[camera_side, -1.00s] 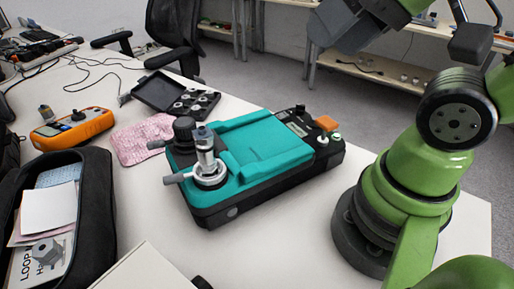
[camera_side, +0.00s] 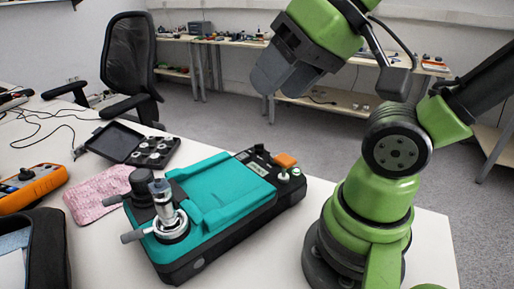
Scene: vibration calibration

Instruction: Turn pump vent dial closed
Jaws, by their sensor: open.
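The teal and black pump unit (camera_side: 226,186) sits on the white table in the middle of the side view. At its left end are a black knob (camera_side: 141,183) and a metal fitting (camera_side: 165,205) with a side lever. At its far right end are an orange part (camera_side: 285,160) and small knobs. I cannot tell which of these is the vent dial. My gripper (camera_side: 272,88) is dark grey and hangs above and behind the pump's right end in the picture, apart from it. Its jaws are open and hold nothing visible; the gap between them is hard to see.
A black case with small round weights (camera_side: 150,150) lies open behind the pump. A pink cloth (camera_side: 97,193), an orange meter (camera_side: 30,187) and a black bag (camera_side: 45,245) lie to the left. An office chair (camera_side: 130,65) stands behind the table.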

